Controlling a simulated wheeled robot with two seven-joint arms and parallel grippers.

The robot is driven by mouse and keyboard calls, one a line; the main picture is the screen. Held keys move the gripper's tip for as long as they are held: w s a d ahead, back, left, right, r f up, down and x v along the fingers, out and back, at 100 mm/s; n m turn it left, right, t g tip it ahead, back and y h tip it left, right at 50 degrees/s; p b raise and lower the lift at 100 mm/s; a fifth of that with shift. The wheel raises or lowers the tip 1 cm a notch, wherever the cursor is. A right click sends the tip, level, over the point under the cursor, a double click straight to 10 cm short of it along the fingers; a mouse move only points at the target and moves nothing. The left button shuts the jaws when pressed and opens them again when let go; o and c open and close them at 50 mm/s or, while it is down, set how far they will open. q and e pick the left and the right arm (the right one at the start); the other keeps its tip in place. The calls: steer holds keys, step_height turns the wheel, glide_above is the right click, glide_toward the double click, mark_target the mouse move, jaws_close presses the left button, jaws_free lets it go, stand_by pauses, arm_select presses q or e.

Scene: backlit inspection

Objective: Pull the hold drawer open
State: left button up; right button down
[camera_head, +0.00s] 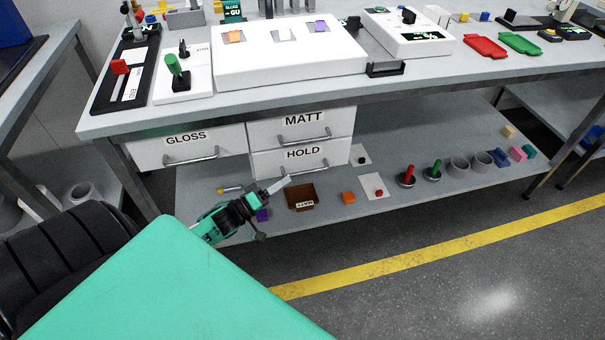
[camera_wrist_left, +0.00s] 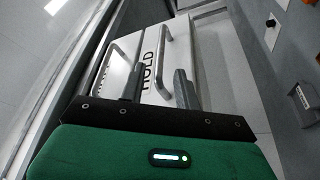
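The white HOLD drawer (camera_head: 262,164) is under the bench, directly below the MATT drawer (camera_head: 262,131), and looks shut. Its metal bar handle (camera_head: 312,170) is below the label. In the left wrist view the HOLD drawer front (camera_wrist_left: 166,82) lies ahead, with its bar handle (camera_wrist_left: 174,44) beyond the fingers. My left gripper (camera_head: 277,184) is just in front of the drawer, near its lower left part. In the left wrist view its two fingers (camera_wrist_left: 158,90) are apart with nothing visible held between them. My right gripper is not seen.
The GLOSS drawer (camera_head: 185,146) is to the left. The bench top (camera_head: 200,110) overhangs the drawers. Floor in front is clear.

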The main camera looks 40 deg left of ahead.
mark_target(300, 172)
arm_select(q)
steer(key=x, duration=0.6)
steer(key=shift+w, duration=0.25)
jaws_close()
